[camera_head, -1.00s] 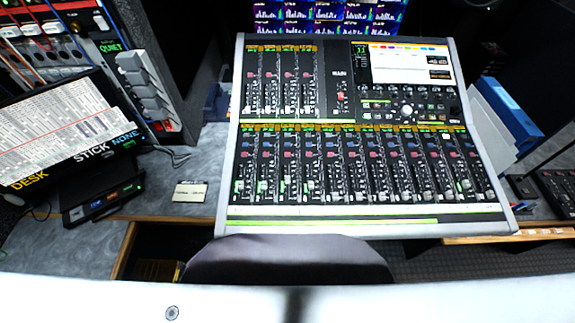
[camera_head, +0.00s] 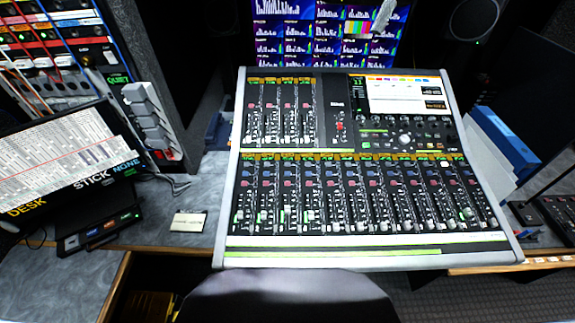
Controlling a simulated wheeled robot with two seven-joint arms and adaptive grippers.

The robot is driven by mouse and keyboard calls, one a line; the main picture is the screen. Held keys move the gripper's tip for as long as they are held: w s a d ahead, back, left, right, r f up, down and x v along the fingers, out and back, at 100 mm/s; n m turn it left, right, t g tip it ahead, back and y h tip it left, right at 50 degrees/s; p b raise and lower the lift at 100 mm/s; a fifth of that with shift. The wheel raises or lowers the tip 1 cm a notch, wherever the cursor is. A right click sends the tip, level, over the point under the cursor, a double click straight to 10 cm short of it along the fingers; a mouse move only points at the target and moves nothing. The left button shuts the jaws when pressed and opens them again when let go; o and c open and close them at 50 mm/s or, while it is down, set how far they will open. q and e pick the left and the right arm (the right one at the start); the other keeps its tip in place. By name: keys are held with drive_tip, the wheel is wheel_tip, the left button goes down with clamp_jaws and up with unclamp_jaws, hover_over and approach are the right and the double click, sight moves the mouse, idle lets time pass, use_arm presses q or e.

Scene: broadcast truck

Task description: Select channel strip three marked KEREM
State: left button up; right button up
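The mixing console (camera_head: 232,215) stands on the desk in the middle of the view. Its lower bank is a row of several channel strips with faders, coloured knobs and small lit labels. The third lower strip from the left (camera_head: 290,195) shows a pale fader near its bottom. A shorter upper bank of strips (camera_head: 280,110) sits at the upper left of the console. The name labels are too small to read, so I cannot tell which says KEREM. Neither of my grippers is in view.
A multi-picture monitor (camera_head: 285,35) stands behind the console. A slanted printed panel (camera_head: 60,160) and a rack (camera_head: 60,40) are at left. A small card (camera_head: 189,222) lies on the desk. Blue binders (camera_head: 505,140) stand at right. A dark rounded shape (camera_head: 285,295) fills the bottom middle.

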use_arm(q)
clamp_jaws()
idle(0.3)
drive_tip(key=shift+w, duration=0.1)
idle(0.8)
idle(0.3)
